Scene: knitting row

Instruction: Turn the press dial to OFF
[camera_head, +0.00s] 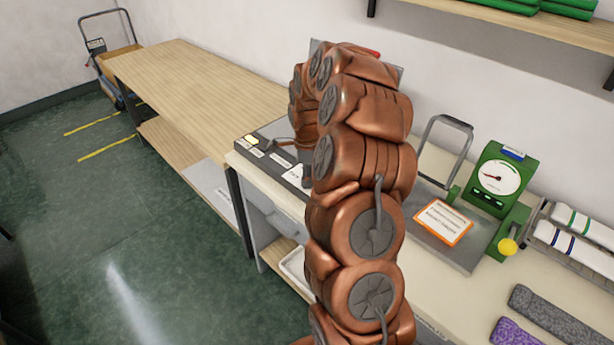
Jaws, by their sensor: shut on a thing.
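A dark control panel (262,150) with white labels and one yellowish label lies along the front left of the pale bench. My copper arm comes up in front of it and bends over, hiding its right part. My gripper (304,172) shows only as a small dark grey part beside the arm, low over the panel. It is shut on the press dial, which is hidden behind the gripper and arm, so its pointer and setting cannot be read.
A green device with a round white gauge (499,178) and a yellow knob (507,247) stands right of my arm. Beside it are a metal handle (446,122), an orange-edged card (442,221) and folded knits (558,316).

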